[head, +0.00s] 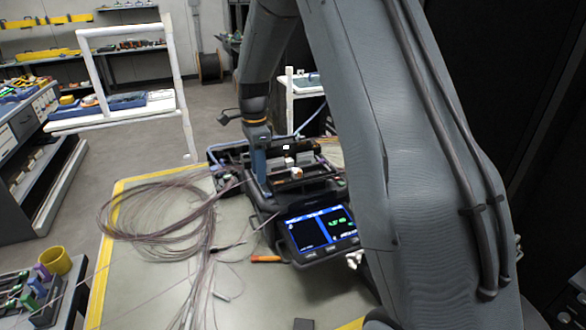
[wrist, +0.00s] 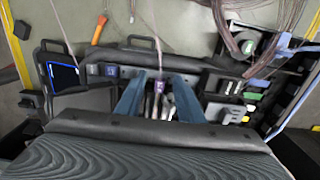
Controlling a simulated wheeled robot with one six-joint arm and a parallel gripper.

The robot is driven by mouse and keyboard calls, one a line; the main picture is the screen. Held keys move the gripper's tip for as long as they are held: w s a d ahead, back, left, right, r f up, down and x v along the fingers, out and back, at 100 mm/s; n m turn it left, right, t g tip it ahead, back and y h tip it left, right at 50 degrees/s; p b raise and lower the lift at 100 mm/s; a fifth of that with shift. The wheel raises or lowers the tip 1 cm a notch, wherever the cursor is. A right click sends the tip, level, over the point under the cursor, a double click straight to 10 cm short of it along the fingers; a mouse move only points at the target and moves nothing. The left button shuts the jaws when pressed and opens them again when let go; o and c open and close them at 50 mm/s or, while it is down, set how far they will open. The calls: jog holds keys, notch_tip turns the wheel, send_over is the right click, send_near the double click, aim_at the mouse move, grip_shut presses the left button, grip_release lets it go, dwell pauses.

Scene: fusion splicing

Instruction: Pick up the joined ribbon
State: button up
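The splicer (head: 290,185) is a black machine on the table with a lit screen (head: 320,230). My gripper (head: 261,182) reaches down over its left part. The fingers do not appear to touch the holder. A thin pale ribbon (wrist: 160,45) runs down the picture towards this holder. Its stretch inside the splicer is too small to follow, and I cannot make out a joint.
Loose fibre coils (head: 155,215) spread over the table left of the splicer. An orange tool (head: 265,259) lies by the screen. A yellow cup (head: 55,261) stands at the left. My arm hides much of the right side.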

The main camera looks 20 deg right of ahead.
grip_shut()
